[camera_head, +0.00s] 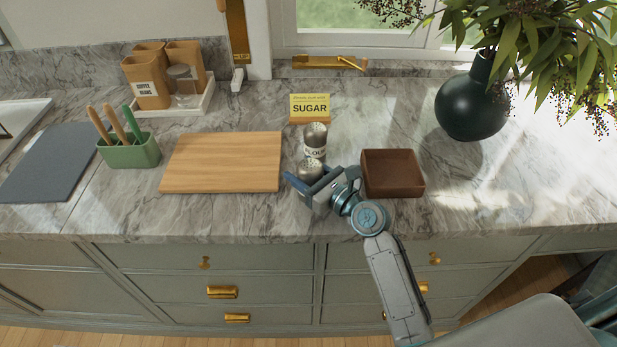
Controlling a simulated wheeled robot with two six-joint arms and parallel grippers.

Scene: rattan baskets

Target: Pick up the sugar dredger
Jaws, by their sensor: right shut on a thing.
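Two metal-topped dredgers stand one behind the other on the marble counter. The rear dredger (315,140) has a label that seems to read FLOUR. The front dredger (310,166) shows only its silvery top and a little of its body; any label on it is hidden. My right gripper (308,181) reaches in from the front right and is shut around the front dredger, very close to the rear one. I cannot tell whether the front dredger is off the counter. A yellow SUGAR sign (310,106) stands behind both. My left gripper is out of view.
A brown square box (392,173) is close to the right of my gripper. A wooden board (222,162) lies to the left, with a green utensil holder (130,153) beyond it. A dark vase (471,108) with branches stands at the back right. The front right counter is clear.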

